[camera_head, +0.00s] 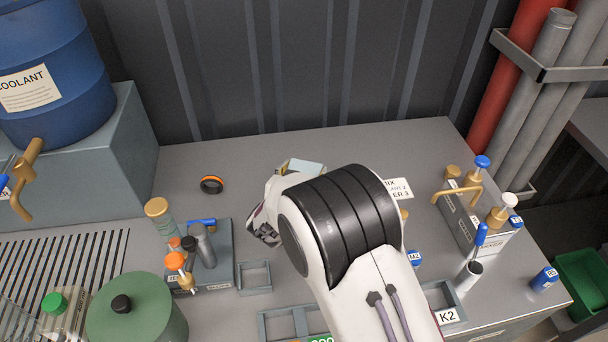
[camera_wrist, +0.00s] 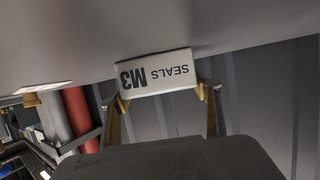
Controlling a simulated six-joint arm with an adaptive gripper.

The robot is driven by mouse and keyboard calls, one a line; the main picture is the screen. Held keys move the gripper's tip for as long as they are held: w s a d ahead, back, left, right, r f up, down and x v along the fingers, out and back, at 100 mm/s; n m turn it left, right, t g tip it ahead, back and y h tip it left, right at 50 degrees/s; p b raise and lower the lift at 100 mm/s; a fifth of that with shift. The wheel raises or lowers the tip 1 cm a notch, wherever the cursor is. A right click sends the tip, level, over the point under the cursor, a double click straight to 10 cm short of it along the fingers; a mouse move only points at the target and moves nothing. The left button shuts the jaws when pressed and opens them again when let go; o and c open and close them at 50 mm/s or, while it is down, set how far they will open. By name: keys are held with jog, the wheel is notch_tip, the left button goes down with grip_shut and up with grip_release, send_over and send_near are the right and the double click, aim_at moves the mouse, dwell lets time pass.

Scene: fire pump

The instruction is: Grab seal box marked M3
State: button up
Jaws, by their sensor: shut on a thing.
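The seal box (camera_wrist: 155,73) is a pale box with "SEALS M3" printed on its face, upside down in the wrist view. My gripper (camera_wrist: 160,98) is shut on it, with yellowish fingertips at its two ends. In the head view, my white and black arm covers most of the gripper, and a pale top (camera_head: 305,167) shows just beyond the arm, likely the box. Whether the box touches the table cannot be told.
An orange and black ring (camera_head: 212,185) lies on the table left of my arm. A tool block (camera_head: 212,270) stands at front left. A brass valve fixture (camera_head: 470,215) stands at right. A blue coolant drum (camera_head: 50,75) is at back left. The table's back middle is clear.

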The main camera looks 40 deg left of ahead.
aim_at(304, 169)
jog(key=shift+r, duration=0.1)
jog(key=shift+r, duration=4.9)
